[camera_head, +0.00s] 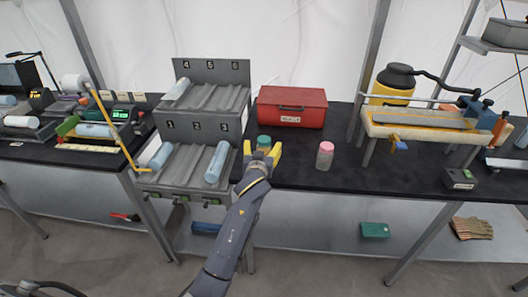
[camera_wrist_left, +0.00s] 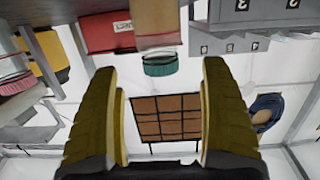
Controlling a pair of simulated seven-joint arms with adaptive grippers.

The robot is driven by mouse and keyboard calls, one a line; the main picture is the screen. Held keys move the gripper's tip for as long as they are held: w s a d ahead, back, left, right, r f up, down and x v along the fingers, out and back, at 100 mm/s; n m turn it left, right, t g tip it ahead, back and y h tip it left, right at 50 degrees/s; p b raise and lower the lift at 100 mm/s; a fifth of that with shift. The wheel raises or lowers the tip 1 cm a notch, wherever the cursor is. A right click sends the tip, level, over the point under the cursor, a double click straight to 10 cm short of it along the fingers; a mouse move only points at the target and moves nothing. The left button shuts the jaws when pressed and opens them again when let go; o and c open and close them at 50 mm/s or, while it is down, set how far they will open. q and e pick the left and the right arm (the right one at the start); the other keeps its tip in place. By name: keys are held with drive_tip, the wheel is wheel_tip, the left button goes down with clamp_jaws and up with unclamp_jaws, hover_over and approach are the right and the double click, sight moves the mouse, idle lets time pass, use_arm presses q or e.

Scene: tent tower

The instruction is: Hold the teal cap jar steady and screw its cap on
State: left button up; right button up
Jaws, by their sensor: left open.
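The teal cap jar (camera_head: 264,141) stands on the black tabletop in front of the red box. In the head view its teal cap shows above my left gripper (camera_head: 261,151), which hides the lower body. In the left wrist view, which is turned over, the teal cap (camera_wrist_left: 161,65) and pale jar body (camera_wrist_left: 156,42) lie beyond the two yellow fingers, between them in the picture. The left gripper is open, with a gap visible between the fingers and the jar. Whether the cap is seated on its thread cannot be told. My right gripper is in neither view.
A pink-capped jar (camera_head: 325,156) stands to the right. The red box (camera_head: 291,107) is behind. A grey numbered rack (camera_head: 198,128) with pale blue cylinders is close on the left. Tabletop between the pink-capped jar and bench is clear.

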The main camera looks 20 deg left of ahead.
sight(263, 145)
use_arm(q)
drive_tip(key=shift+x, duration=2.6)
drive_tip(key=shift+f, duration=0.1)
drive_tip(key=shift+c, duration=0.4)
clamp_jaws()
drive_tip(key=shift+s, duration=0.1)
wheel_tip(263, 145, up, 20)
